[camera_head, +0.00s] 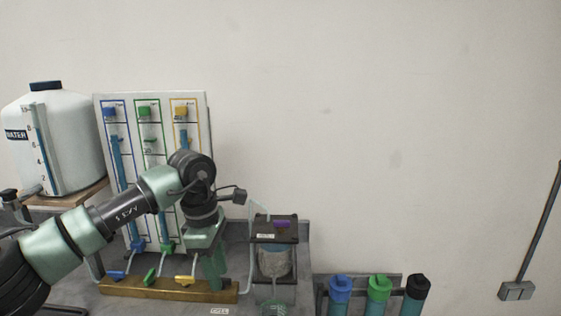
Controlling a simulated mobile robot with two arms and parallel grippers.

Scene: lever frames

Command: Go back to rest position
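My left arm comes in from the left, and its wrist bends down in front of the white panel (196,104). My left gripper (214,274) points down above the right end of the brown base (150,290), just right of the yellow lever (185,280). I cannot tell whether it touches the lever or whether its fingers are apart. A green lever (149,277) and a blue lever (116,275) sit further left on the base. My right gripper is not in view.
A white water tank (70,150) stands on a wooden shelf at the left. A dark-framed device with a grey cylinder (273,262) stands right of the gripper. Blue (340,290), green (378,289) and black-capped (417,287) containers stand at the lower right. The space above them is clear.

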